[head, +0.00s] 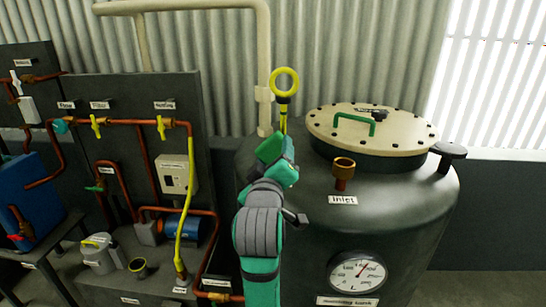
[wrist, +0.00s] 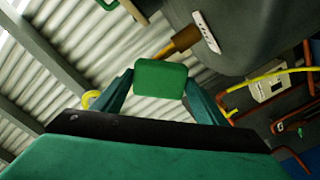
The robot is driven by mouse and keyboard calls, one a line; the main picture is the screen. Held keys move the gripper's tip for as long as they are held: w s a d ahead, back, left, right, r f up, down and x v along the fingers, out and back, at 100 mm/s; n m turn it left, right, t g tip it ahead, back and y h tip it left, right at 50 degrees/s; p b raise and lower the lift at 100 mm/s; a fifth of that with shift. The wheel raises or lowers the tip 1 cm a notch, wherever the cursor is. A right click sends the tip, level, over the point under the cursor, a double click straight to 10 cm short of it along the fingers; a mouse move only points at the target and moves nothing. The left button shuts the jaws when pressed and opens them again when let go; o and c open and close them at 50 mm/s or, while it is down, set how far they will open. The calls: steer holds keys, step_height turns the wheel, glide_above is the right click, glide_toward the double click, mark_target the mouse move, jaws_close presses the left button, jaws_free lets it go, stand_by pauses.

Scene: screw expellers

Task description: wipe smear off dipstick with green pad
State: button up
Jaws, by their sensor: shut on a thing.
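The dipstick (head: 284,88) shows in the head view as a yellow ring handle with a dark collar and a short yellow length below it. It stands upright at the left side of the dark tank. Its lower part is hidden behind my gripper (head: 277,155), and I cannot make out a smear. In the wrist view my gripper (wrist: 160,88) is shut on the green pad (wrist: 160,78), a flat rounded rectangle between the fingertips. The dipstick's yellow ring (wrist: 91,99) shows partly behind the left finger. I cannot tell whether pad and dipstick touch.
The dark tank (head: 400,205) has a bolted cream lid (head: 335,135) with a green handle, a brass inlet (head: 344,168) and a gauge (head: 357,275). A panel with copper pipes (head: 130,123) and yellow valves stands left. A cream pipe (head: 264,60) rises behind the dipstick.

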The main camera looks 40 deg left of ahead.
mark_target(274, 136)
steer(key=shift+x, duration=0.75)
steer(key=shift+w+d, duration=0.5)
steer(key=shift+d, duration=0.4)
steer(key=shift+w+d, duration=0.45)
steer(key=shift+d, duration=0.4)
steer(key=shift+s+a+r, duration=0.35)
steer(key=shift+a, duration=0.25)
steer(key=shift+s+a+r, duration=0.3)
steer(key=shift+a+r, duration=0.1)
steer(key=shift+a, duration=0.15)
steer(key=shift+s+a+r, duration=0.35)
steer(key=shift+a, duration=0.25)
steer(key=shift+w+r, duration=0.1)
steer(key=shift+r, duration=1.05)
steer(key=w+d, duration=0.2)
steer(key=d, duration=0.1)
steer(key=shift+d, duration=0.25)
